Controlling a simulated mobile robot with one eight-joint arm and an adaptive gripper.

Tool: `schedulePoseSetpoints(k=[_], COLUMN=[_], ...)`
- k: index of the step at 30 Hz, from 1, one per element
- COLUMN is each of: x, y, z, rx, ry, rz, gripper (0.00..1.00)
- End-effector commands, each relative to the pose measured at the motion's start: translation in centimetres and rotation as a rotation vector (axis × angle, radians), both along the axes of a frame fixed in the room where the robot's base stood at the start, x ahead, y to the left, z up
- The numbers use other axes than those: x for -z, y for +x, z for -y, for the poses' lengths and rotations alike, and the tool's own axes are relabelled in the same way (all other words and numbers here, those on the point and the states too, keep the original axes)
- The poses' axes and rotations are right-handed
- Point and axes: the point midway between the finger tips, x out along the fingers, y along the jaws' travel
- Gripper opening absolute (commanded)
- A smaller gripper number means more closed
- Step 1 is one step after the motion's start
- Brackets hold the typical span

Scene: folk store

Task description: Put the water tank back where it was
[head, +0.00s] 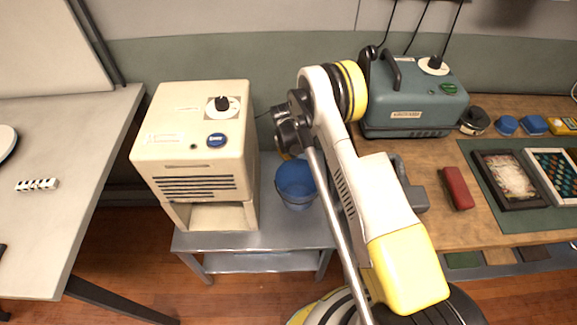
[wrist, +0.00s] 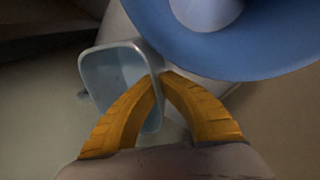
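The water tank (wrist: 108,72), a pale grey-blue open box, shows in the wrist view. My gripper (wrist: 159,76) has its orange fingers nearly together at the tank's right wall, one on each side, and looks shut on it. In the head view my arm hides the gripper, and I cannot make out the tank there. A cream machine (head: 196,150) with a knob and blue button stands on a small grey table. The bay (head: 216,215) low in its front is open and looks empty.
A blue bucket (head: 296,183) stands right of the machine on the grey table (head: 250,241); a blue round form (wrist: 245,50), probably it, is close by the tank. The right workbench (head: 430,220) holds a teal machine (head: 415,95) and frames. A pale table (head: 62,140) stands left.

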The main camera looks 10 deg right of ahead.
Motion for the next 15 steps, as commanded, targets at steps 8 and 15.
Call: schedulePoseSetpoints(k=[8, 15], x=[1.5, 1.3], y=[-1.9, -1.9], z=[-1.7, -1.7], rx=[0.0, -0.001], ry=[0.0, 0.0], rz=[0.0, 0.0], gripper=[0.0, 0.0])
